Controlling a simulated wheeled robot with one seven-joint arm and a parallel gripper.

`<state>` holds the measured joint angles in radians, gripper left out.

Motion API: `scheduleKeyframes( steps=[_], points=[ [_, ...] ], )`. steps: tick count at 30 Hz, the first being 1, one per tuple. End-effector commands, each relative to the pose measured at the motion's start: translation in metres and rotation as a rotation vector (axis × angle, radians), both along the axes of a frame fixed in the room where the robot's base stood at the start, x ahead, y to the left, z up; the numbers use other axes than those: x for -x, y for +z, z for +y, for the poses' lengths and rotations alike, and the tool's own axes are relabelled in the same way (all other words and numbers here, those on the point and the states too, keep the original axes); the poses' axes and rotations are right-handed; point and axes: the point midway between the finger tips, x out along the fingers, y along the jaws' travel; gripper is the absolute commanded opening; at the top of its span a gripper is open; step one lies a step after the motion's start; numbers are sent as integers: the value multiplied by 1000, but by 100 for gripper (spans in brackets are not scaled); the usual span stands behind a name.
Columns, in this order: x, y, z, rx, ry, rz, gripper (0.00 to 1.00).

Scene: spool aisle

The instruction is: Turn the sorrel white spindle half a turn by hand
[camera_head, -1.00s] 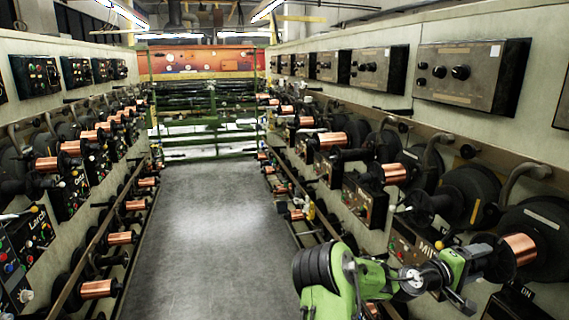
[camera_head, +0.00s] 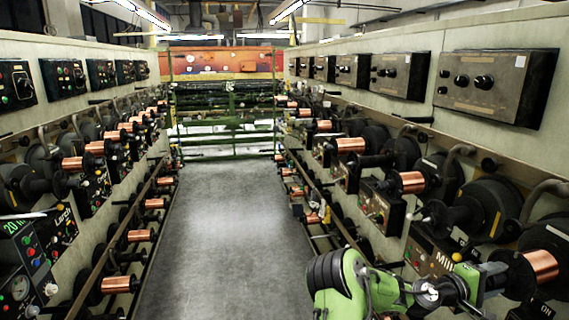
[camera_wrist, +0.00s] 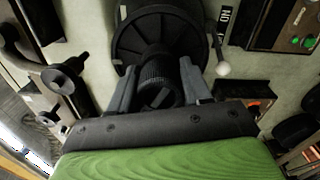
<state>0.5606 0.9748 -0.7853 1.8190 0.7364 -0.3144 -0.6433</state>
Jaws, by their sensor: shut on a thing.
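My gripper (camera_wrist: 158,88) is shut on a black, ribbed spindle end (camera_wrist: 156,72), with one grey finger on each side of it. Behind the spindle end is a wide black round flange (camera_wrist: 128,38). In the head view my gripper (camera_head: 486,284) is at the lower right, against the near end of a black spindle with a copper-wound spool (camera_head: 541,263). The fingertips are small and partly hidden there. I cannot make out a sorrel or white mark on the held spindle in either view.
A white-tipped lever (camera_wrist: 222,68) stands just right of the flange. Another black spindle (camera_wrist: 63,80) juts out at left. A panel with green buttons (camera_wrist: 296,40) is at upper right. More copper spools (camera_head: 411,182) line both walls. The aisle floor (camera_head: 215,220) is clear.

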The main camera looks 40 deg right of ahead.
Motion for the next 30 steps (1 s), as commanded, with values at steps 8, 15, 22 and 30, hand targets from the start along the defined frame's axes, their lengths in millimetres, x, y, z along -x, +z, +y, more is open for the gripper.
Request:
scheduleKeyframes(
  steps=[8,15,22,30],
  points=[
    [0,2,0,-54,0,118,18],
    [0,2,0,-98,0,219,18],
    [0,2,0,-139,0,315,18],
    [0,1,0,-189,0,428,18]
  ],
)
